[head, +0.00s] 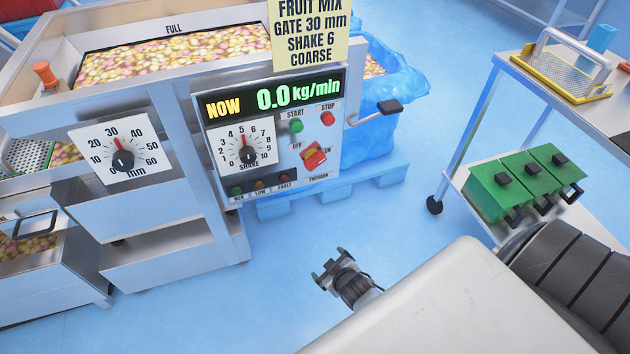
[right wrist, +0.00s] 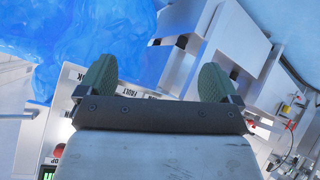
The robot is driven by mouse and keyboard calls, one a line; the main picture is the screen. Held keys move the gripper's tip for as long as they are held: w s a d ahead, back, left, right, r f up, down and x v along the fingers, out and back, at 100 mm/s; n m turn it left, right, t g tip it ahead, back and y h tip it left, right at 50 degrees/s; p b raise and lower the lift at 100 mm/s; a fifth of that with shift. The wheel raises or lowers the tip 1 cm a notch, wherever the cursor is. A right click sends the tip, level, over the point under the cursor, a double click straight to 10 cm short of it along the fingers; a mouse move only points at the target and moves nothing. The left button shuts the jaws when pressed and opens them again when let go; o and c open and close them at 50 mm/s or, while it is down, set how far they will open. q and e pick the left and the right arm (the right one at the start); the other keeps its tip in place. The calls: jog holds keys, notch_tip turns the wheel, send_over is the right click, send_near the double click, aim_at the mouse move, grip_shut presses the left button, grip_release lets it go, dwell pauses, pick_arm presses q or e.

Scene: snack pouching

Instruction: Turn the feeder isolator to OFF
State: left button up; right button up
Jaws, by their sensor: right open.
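My left gripper is not in view.
The display (head: 275,98) reads 0.0 kg/min. Green START (head: 296,126) and red STOP (head: 327,118) buttons sit above the isolator, the shake dial (head: 246,155) left of it. A black-ended lever (head: 389,106) sticks out right. A cart with green boxes (head: 497,190) stands right.

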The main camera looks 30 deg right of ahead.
jog(key=w+d+r+t+h+b, duration=0.1)
jog(key=w+d+r+t+b, duration=0.25)
jog(key=w+r, duration=0.35)
jog(key=t+h+b, duration=0.2)
jog(key=t+b, duration=0.2)
jog(key=b, duration=0.1)
send_near(318, 166)
jog(key=shift+n, duration=0.5)
jog(key=b+x, duration=0.2)
jog(key=x, duration=0.7)
jog(key=shift+w, duration=0.1)
jog(key=shift+w+d, duration=0.2)
jog(key=shift+w, duration=0.4)
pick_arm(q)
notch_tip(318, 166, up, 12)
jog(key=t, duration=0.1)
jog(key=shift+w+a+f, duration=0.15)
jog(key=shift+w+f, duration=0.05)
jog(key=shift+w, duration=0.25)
pick_arm(e)
jog(key=shift+g, duration=0.25)
jog(key=c, duration=0.9)
jog(key=shift+c, duration=0.2)
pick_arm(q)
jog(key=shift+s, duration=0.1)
